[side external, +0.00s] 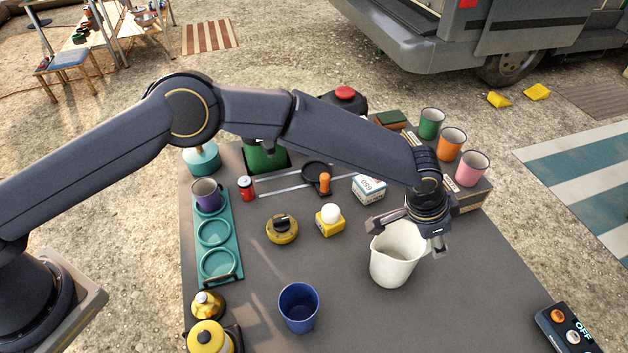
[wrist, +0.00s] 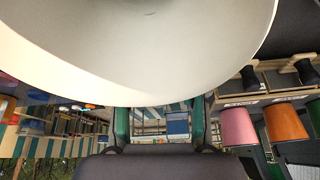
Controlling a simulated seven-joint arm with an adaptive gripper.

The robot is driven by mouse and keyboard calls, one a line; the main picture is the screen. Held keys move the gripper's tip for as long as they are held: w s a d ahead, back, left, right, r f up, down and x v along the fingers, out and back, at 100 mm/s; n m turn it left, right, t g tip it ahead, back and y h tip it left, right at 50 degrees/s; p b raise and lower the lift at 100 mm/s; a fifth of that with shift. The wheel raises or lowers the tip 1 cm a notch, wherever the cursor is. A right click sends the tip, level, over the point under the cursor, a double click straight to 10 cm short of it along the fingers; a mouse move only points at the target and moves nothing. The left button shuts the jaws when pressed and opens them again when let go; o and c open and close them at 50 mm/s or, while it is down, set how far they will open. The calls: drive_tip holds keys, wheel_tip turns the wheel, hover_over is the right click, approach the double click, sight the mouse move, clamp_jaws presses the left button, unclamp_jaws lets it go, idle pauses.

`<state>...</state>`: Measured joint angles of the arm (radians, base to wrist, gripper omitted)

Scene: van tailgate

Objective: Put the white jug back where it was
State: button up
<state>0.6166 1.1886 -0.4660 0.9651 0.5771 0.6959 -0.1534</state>
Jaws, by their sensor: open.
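The white jug (side external: 394,258) stands upright on the grey table (side external: 350,310), right of centre in the side view. In the wrist view its pale body (wrist: 150,60) fills the top of the picture, very close to the camera. My gripper (side external: 408,232) is open at the jug's upper part, with one finger at the left of the rim and the other at the right. In the wrist view the fingers (wrist: 160,118) are spread apart. I cannot tell whether either finger touches the jug. My gripper hides part of the rim.
A blue cup (side external: 299,308) stands front left of the jug. An egg on a yellow box (side external: 330,222) and a white carton (side external: 368,189) stand behind left. Pink (side external: 472,168), orange and green cups stand behind right. A switch box (side external: 570,330) lies front right.

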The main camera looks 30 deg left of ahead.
sight(405, 257)
drive_tip(key=v, duration=1.2)
drive_tip(key=s+a+r+n+t+y, duration=0.1)
drive_tip(key=a+r, duration=0.4)
drive_tip(key=a, duration=0.4)
drive_tip(key=s+a+r+n+y, duration=0.1)
drive_tip(key=a+r+n, duration=0.1)
drive_tip(key=a+r, duration=0.55)
drive_tip(key=s+a+r+n+t+y, duration=0.1)
drive_tip(key=a+r, duration=0.2)
drive_tip(key=a, duration=0.8)
drive_tip(key=s+a+n, duration=0.6)
drive_tip(key=s+a, duration=1.1)
drive_tip(key=s, duration=0.1)
drive_tip(key=shift+s+a+f+n+t, duration=0.25)
drive_tip(key=shift+f+n+t, duration=0.1)
drive_tip(key=shift+n+t, duration=0.05)
